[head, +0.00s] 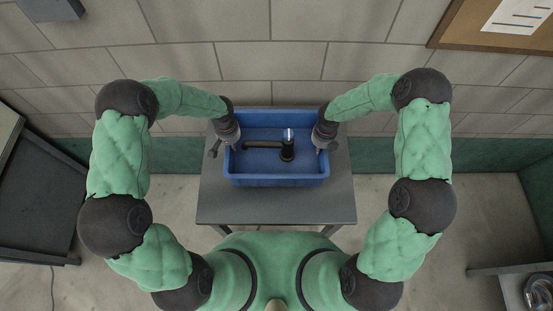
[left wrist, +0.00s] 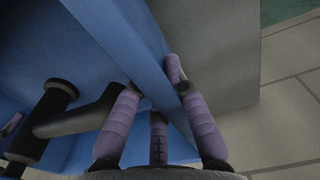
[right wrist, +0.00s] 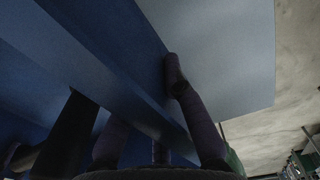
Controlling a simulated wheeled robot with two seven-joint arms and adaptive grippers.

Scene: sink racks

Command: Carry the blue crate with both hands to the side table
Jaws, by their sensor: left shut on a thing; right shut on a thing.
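The blue crate (head: 277,181) is on or just above the grey side table (head: 277,208) in the head view; I cannot tell whether it touches the top. A dark pipe-like thing with a round end (head: 287,150) lies inside it. My left gripper (head: 227,150) is shut on the crate's left wall; the wall (left wrist: 135,45) runs between its purple fingers in the left wrist view. My right gripper (head: 325,147) is shut on the right wall; in the right wrist view the wall (right wrist: 110,75) passes between its fingers. The fingertips are partly hidden in the head view.
A tiled wall (head: 270,60) stands behind the table. A dark-topped surface (head: 35,190) is at the far left, and a low rack (head: 515,280) with a round metal thing is at the lower right. Bare table top shows in front of the crate.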

